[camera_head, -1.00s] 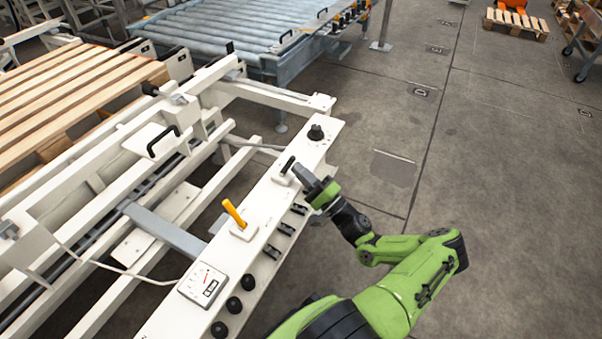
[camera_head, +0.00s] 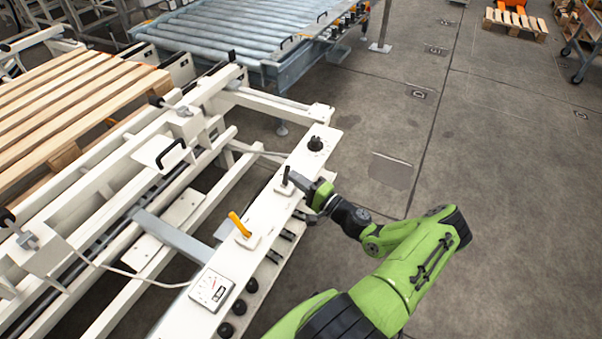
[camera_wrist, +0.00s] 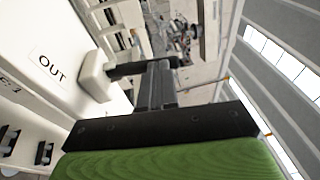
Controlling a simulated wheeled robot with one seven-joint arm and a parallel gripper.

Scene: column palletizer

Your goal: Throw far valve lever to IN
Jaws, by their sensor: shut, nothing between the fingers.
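The far valve lever (camera_head: 286,175) is black and stands nearly upright from a white base on the long white panel (camera_head: 262,207). In the wrist view the lever (camera_wrist: 125,69) sticks out of its white base (camera_wrist: 97,76), near a printed OUT label (camera_wrist: 50,66). My gripper (camera_head: 298,178) is beside the lever on its right in the head view. In the wrist view my gripper (camera_wrist: 159,66) is shut, with its fingertips at the lever's outer part. They look in contact, but the exact touch is hard to tell. Nothing shows held between the fingers.
A black knob (camera_head: 315,144) is at the panel's far end. Black buttons line its right edge. The floor (camera_head: 500,200) to the right is clear.

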